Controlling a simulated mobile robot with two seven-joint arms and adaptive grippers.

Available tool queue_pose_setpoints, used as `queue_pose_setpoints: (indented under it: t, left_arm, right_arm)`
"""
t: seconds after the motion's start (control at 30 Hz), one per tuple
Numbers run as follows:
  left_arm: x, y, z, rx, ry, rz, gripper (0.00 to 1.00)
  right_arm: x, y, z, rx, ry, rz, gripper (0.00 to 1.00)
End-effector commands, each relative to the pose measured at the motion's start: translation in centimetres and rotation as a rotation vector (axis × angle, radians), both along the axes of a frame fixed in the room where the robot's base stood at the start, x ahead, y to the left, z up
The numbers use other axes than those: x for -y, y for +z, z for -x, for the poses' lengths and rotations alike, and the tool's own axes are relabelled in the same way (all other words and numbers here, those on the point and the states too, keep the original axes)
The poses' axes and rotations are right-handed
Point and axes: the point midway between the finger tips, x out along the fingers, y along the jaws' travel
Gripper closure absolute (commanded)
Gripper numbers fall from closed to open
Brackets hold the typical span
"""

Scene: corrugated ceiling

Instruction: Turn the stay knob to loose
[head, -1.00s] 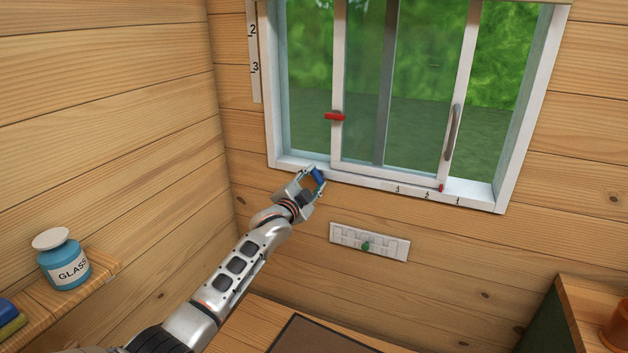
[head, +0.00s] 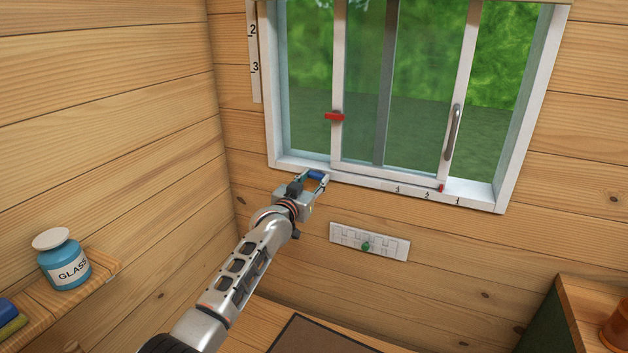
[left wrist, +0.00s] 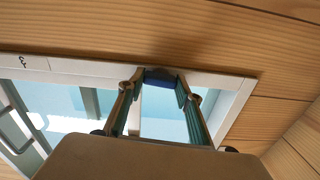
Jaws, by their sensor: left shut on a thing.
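The stay knob is a small blue knob (head: 315,174) at the lower left of the window frame. My left gripper (head: 314,177) is at the knob, with its fingers on either side of it. In the left wrist view the blue knob (left wrist: 160,79) sits between the two fingertips, against the white frame edge, and the gripper (left wrist: 160,88) is shut on it. In the head view the knob's long side lies roughly level, along the sill. The fingers hide its ends. My right gripper is not in view.
The sliding window has a grey handle (head: 453,132), a red catch (head: 334,117) and a numbered sill scale. Below is a white slotted plate (head: 350,236) with a green peg (head: 365,246).

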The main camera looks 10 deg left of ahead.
Motion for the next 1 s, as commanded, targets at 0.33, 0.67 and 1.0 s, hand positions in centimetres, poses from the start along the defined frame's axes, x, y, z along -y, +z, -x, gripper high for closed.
queue_pose_setpoints:
  t: [0.33, 0.67, 1.0]
  left_arm:
    - [0.00, -0.20, 0.03, -0.022, 0.000, 0.100, 0.87]
    - [0.01, -0.21, 0.03, -0.025, 0.000, 0.110, 0.87]
    - [0.02, -0.13, 0.01, -0.023, 0.000, 0.110, 0.49]
  right_arm:
    - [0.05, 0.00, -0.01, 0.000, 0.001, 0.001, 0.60]
    - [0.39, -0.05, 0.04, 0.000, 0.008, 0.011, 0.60]
    - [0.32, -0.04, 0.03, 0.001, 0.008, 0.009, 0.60]
